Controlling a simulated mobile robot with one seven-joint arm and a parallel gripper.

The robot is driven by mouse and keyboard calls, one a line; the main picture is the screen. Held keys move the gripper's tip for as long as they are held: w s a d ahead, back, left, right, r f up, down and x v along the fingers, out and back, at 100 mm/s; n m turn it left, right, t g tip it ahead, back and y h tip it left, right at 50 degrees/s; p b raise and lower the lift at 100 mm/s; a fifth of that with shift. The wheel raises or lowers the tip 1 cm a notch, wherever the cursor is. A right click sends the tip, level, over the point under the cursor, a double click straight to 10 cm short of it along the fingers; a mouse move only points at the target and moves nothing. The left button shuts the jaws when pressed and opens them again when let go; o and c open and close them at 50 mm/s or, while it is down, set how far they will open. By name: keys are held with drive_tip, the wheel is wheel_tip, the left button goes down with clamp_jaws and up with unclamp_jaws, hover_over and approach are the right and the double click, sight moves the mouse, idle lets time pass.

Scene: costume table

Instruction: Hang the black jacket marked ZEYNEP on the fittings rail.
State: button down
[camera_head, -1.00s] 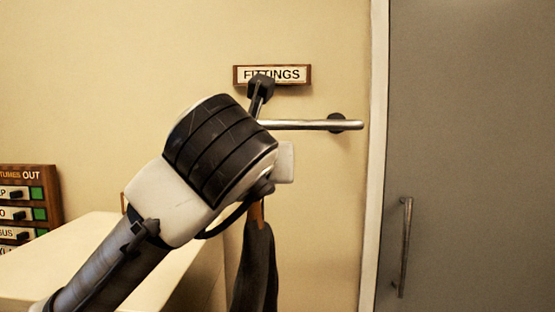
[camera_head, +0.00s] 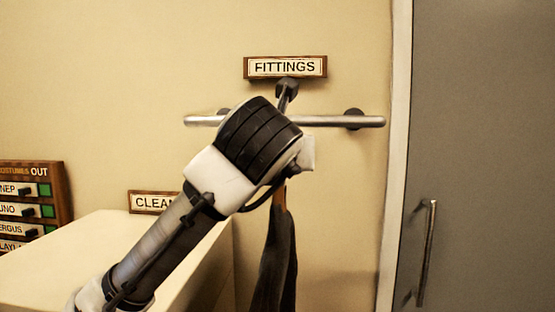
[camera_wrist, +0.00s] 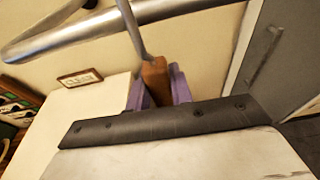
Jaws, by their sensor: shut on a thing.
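A dark, near-black jacket (camera_head: 275,262) hangs below my gripper from a wooden hanger (camera_head: 281,197). No name marking shows on it. My gripper (camera_wrist: 158,88) is shut on the hanger; in the wrist view its purple fingers sit on both sides of the hanger's wooden neck (camera_wrist: 154,76). In the head view my wrist hides the fingers. The hanger's metal hook (camera_wrist: 132,28) rises from the neck and crosses the rail in the wrist view; I cannot tell if it is over the rail. The metal fittings rail (camera_head: 340,121) is on the wall under the FITTINGS sign (camera_head: 285,67).
A grey door (camera_head: 480,130) with a vertical handle (camera_head: 427,255) is right of the rail. A pale cabinet (camera_head: 150,265) stands at lower left, with a partly hidden sign starting CLEA (camera_head: 152,202) behind it. A costumes board (camera_head: 32,205) is at far left.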

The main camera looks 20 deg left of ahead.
drive_tip(key=shift+w+a+r, duration=0.1)
drive_tip(key=shift+w+a, duration=0.15)
drive_tip(key=shift+w, duration=0.6)
drive_tip(key=shift+w+a+r, duration=0.1)
drive_tip(key=shift+w+a, duration=0.15)
drive_tip(key=shift+w, duration=0.6)
drive_tip(key=shift+f+b, duration=0.35)
drive_tip(key=shift+f, duration=0.55)
drive_tip(key=c, duration=1.2)
unclamp_jaws()
drive_tip(key=shift+s, duration=0.1)
drive_tip(key=shift+c, duration=0.2)
drive_tip(key=shift+o, duration=0.4)
drive_tip(key=shift+f, duration=0.2)
drive_tip(key=b+v, duration=0.3)
drive_tip(key=v, duration=1)
drive_tip(key=shift+s+d+r+b, duration=0.1)
drive_tip(key=shift+s+r+b, duration=0.15)
drive_tip(key=shift+s+b, duration=0.15)
